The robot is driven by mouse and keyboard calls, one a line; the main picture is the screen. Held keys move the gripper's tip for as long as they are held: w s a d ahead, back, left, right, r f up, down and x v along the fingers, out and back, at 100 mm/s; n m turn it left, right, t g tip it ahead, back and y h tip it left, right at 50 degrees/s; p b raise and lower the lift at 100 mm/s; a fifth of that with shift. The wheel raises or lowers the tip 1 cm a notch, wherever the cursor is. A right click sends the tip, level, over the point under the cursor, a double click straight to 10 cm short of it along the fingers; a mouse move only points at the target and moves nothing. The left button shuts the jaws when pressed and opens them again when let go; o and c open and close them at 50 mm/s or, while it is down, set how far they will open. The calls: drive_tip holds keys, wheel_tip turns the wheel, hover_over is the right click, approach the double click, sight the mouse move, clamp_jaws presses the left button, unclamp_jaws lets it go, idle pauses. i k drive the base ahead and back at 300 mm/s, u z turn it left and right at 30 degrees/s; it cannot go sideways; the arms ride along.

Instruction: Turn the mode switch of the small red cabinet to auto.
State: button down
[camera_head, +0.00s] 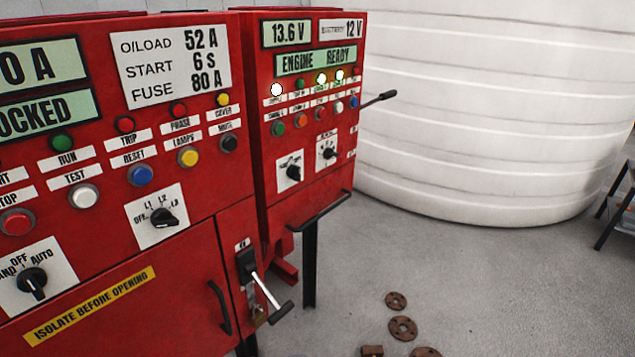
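The smaller-looking red cabinet (265,185) stands right of centre, behind a nearer red cabinet (185,275). Its displays read 13.6 V, 12 V and ENGINE READY. Two black rotary switches on white plates sit low on its face: a left one (292,172) and a right one (328,153). Their labels and exact positions are too small to read. The nearer cabinet has a black knob (33,283) on a plate marked OFF and AUTO, partly cut off at the left edge. Its pointer aims down, slightly right, away from AUTO. My gripper is not in view.
A lever handle (266,290) and a pull handle (220,308) stick out of the nearer cabinet. A black bar (322,212) and a side lever (378,98) project from the smaller one. Rusty discs (403,328) lie on the floor. A white tank (480,110) stands behind.

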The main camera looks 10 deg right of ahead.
sight(294, 172)
drive_tip(key=i, duration=1)
drive_tip(key=k, duration=1.25)
drive_tip(key=z, duration=0.6)
drive_tip(key=i, duration=1.55)
drive_tip(key=u, duration=0.35)
